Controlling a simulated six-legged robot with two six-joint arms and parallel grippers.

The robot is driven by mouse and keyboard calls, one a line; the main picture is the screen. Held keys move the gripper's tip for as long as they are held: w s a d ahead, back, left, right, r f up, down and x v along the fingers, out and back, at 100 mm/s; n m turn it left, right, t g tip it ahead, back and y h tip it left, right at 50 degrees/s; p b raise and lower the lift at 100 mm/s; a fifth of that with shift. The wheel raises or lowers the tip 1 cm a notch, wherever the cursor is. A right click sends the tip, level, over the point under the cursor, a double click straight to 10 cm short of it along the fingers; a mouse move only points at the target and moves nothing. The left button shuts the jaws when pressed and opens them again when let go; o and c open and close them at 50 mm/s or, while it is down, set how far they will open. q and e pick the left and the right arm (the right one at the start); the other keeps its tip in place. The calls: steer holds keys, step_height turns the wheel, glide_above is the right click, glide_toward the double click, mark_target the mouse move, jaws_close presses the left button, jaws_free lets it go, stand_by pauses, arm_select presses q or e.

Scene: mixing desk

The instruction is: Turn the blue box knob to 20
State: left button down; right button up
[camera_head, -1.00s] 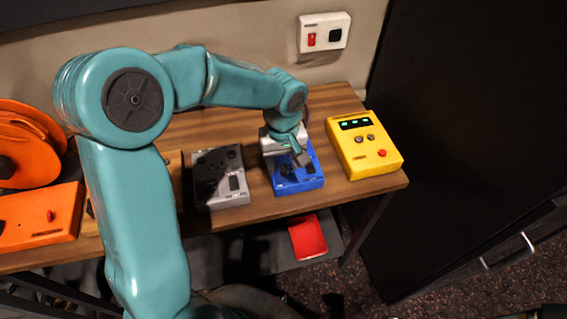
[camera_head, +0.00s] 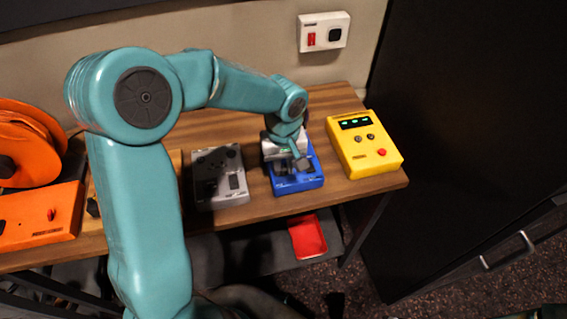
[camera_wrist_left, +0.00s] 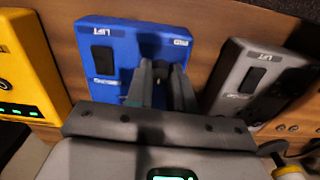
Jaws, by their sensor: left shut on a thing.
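The blue box (camera_head: 298,185) lies on the wooden desk between the grey box and the yellow box. My left gripper (camera_head: 294,167) is over it, pointing down, and covers much of its top. In the left wrist view the blue box (camera_wrist_left: 120,50) has a dark rocker switch and a "LIFT" label. There the left gripper's fingers (camera_wrist_left: 160,75) are shut around a small dark knob (camera_wrist_left: 161,72) on the box. The fingers hide most of the knob, and its pointer and scale cannot be read. My right gripper is not in view.
The yellow box (camera_head: 366,155) with green displays is right of the blue box. The grey box (camera_head: 221,195) is close on its left. An orange reel (camera_head: 25,150) and orange box (camera_head: 45,226) stand far left. A white switch plate (camera_head: 340,30) is on the wall. A red tray (camera_head: 307,237) is below.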

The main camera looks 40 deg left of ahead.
mark_target(284, 168)
arm_select(q)
steer(key=m, duration=0.4)
steer(key=shift+b, duration=0.35)
steer(key=shift+w+m, duration=0.1)
steer(key=shift+m, duration=2.1)
steer(key=c, duration=1)
jaws_free()
steer(key=shift+w, duration=0.1)
steer(key=shift+r, duration=0.15)
step_height(284, 168, up, 16)
steer(key=shift+r, duration=0.1)
